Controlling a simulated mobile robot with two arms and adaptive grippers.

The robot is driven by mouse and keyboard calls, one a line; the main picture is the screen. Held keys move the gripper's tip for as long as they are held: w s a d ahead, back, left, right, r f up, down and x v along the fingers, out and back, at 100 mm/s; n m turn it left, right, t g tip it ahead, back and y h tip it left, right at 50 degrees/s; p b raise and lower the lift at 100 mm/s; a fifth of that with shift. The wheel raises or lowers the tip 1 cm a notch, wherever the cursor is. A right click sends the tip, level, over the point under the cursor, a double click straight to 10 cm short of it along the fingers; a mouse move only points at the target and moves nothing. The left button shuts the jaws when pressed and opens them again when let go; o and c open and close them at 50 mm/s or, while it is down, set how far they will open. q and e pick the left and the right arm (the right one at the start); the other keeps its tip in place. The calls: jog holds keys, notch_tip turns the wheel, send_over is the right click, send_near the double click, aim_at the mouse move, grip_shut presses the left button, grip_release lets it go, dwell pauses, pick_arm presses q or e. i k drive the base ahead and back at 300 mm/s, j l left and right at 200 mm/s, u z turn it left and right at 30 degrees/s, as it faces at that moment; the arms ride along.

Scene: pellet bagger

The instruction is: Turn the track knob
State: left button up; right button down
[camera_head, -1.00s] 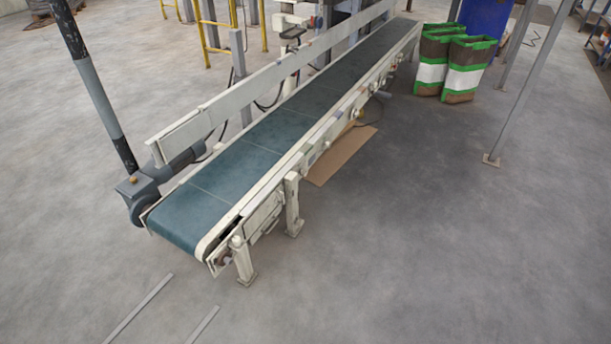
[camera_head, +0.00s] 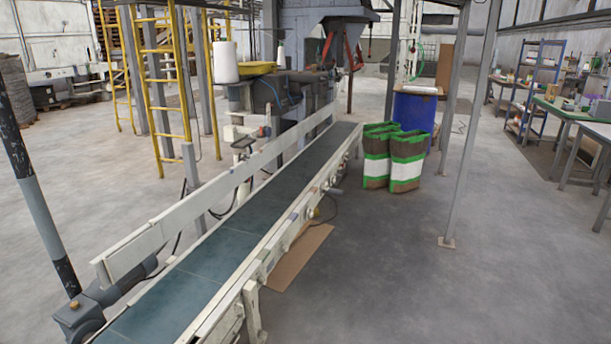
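A long conveyor with a blue-green belt (camera_head: 228,252) runs from the lower left up to the bagging machine (camera_head: 290,95) in the middle of the view. Small fittings (camera_head: 316,213) sit along the conveyor's right side rail. They are too small to tell which, if any, is the track knob. Neither of my grippers is in view.
Two bags with green and white bands (camera_head: 405,160) stand right of the conveyor, by a blue drum (camera_head: 415,110). A flat cardboard sheet (camera_head: 299,257) lies beside the conveyor. A thin grey post (camera_head: 464,150) stands right. Floor at the lower right is clear.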

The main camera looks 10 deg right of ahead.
aim_at(262, 280)
jog(key=i+l+z, duration=0.35)
jog(key=i, duration=0.2)
jog(key=i+l+z, duration=0.35)
jog(key=i, duration=0.2)
jog(key=i+z, duration=0.3)
jog(key=i, duration=0.3)
jog(key=i+l+u, duration=0.1)
jog(key=i+u, duration=0.2)
jog(key=i, duration=0.2)
jog(key=i+l+u, duration=0.2)
jog(key=i+u, duration=0.15)
jog(key=i, duration=0.15)
jog(key=i+l+u, duration=0.3)
jog(key=i, duration=0.2)
